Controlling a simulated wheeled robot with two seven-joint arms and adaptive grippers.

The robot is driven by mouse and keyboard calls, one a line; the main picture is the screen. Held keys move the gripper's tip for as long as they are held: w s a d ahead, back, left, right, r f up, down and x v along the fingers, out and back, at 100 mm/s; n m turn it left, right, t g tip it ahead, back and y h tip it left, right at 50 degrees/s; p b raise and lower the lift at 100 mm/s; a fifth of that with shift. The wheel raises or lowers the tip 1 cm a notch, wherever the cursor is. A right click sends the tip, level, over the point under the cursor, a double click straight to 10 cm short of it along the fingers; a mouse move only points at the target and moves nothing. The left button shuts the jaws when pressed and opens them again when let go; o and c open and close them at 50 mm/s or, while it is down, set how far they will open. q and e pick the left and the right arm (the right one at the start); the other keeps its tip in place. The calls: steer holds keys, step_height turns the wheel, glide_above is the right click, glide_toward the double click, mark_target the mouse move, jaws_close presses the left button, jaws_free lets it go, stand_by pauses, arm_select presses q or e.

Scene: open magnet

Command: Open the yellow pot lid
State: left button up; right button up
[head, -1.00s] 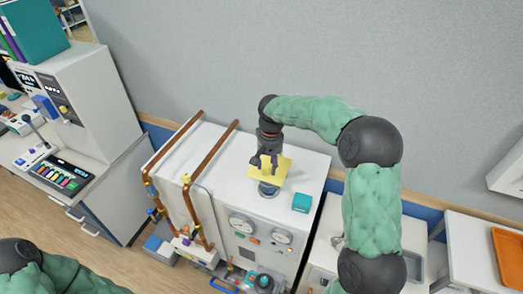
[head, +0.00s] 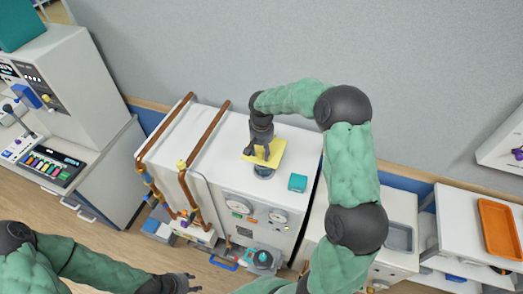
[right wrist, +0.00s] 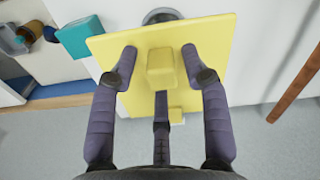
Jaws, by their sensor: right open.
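The yellow pot lid (head: 275,153) is a flat square plate on a round grey pot (head: 264,172) on top of the white cabinet. In the right wrist view the lid (right wrist: 215,60) has a block-shaped yellow knob (right wrist: 161,68) at its middle. My right gripper (head: 262,158) is over the lid. Its open fingers (right wrist: 160,60) stand on both sides of the knob, apart from it. Part of the lid is hidden behind the fingers. My left gripper (head: 190,283) is low at the bottom of the head view, away from the lid; its fingers are too small to judge.
A teal box (head: 298,183) sits on the white cabinet (head: 217,125) right of the pot. Copper pipes (head: 205,135) run along its left side. An orange tray (head: 500,228) lies on a bench at the right. A grey wall (head: 400,90) stands behind.

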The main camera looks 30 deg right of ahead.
steer(key=shift+f, duration=0.15)
arm_select(q)
steer(key=shift+w, duration=0.15)
arm_select(e)
steer(key=shift+w+f, duration=0.15)
steer(key=shift+w, duration=0.05)
steer(key=shift+s, duration=0.1)
jaws_close()
arm_select(q)
steer(key=shift+r, duration=0.1)
arm_select(e)
steer(key=shift+a, duration=0.1)
